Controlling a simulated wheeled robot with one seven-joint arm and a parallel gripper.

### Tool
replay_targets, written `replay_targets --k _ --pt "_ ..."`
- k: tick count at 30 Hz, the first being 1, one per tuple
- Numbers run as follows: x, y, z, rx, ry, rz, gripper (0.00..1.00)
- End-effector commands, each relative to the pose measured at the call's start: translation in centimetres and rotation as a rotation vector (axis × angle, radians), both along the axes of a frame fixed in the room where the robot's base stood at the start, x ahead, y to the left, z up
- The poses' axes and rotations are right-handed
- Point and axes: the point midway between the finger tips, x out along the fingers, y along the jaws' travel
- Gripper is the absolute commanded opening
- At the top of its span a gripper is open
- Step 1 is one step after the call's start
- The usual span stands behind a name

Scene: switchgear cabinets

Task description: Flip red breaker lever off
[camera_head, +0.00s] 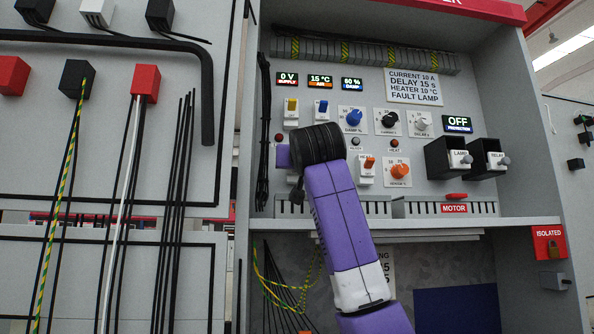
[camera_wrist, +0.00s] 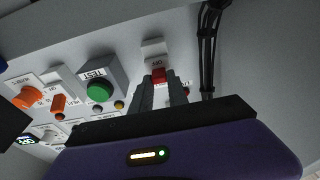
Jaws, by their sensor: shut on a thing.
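The red breaker lever (camera_wrist: 159,75) shows in the wrist view on its white switch body (camera_wrist: 153,48), with a small label beside it. My gripper (camera_wrist: 162,88) has its two dark fingers at the lever, shut on it. The fingers hide the lower part of the lever. In the head view my purple arm covers this spot on the panel, so the red lever and fingertips are hidden there.
A green TEST button (camera_wrist: 99,91) and an orange lever (camera_wrist: 58,103) sit beside the red lever in the wrist view. Black cables (camera_wrist: 208,45) run close on its other side. In the head view, LAMP and RELAY blocks (camera_head: 447,158) jut out at right.

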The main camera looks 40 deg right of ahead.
Motion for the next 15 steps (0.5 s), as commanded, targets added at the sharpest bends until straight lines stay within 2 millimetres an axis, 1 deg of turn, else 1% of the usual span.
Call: replay_targets --k 1,15 --pt "-0.01 0.0 -0.39 -0.006 -0.011 -0.001 0.0" --pt "0.01 0.02 -0.27 -0.03 -0.045 0.0 0.0"
